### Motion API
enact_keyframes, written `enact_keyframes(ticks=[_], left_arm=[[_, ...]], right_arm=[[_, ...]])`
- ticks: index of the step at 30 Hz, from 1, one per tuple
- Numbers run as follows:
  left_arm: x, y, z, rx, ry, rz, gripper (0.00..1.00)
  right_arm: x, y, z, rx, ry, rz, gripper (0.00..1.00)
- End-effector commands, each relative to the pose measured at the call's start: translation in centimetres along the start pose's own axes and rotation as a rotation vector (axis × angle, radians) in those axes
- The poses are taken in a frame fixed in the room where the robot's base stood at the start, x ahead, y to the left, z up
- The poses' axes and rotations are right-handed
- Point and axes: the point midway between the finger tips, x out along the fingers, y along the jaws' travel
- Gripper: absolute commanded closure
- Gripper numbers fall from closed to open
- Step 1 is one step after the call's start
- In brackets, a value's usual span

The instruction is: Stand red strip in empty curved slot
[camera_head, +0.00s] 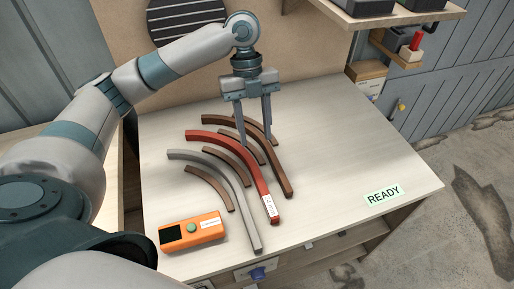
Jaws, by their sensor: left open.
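The red strip (253,169) is a long curved bar with a white label near its front end. It lies on the table among several brown and grey curved pieces, and I cannot tell whether it lies flat or stands on edge. My left gripper (256,140) points down over the middle of these curves, its two fingers apart. One fingertip shows close to the far side of the red strip; contact cannot be told. Nothing is seen held. No empty curved slot can be made out for certain among the curved pieces. My right gripper is out of view.
A long grey curve (239,194) and a short brown curve (210,188) lie nearer. A dark brown curve (284,180) lies beyond the red strip. An orange device (192,233) with a green button is at front left. The table's right side (350,160) is clear, except for a READY label (383,195).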

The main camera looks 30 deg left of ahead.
Motion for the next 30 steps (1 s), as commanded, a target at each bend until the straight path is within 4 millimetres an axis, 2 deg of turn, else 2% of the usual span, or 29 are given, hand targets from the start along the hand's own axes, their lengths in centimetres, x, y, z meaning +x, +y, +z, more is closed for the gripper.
enact_keyframes(ticks=[3, 7, 24, 30], left_arm=[[-1.2, 0.0, 0.0, 0.000, 0.000, -0.001, 0.60], [-1.7, 0.0, 0.0, -0.001, 0.000, -0.001, 0.60], [-1.8, 0.0, 0.0, 0.000, 0.000, 0.000, 0.60], [-3.0, 0.0, -0.4, 0.000, 0.000, 0.000, 0.60]], right_arm=[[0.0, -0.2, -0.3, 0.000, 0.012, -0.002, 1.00], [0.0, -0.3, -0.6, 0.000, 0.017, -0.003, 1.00], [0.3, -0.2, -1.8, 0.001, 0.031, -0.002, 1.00], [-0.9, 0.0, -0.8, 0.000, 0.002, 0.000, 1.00]])
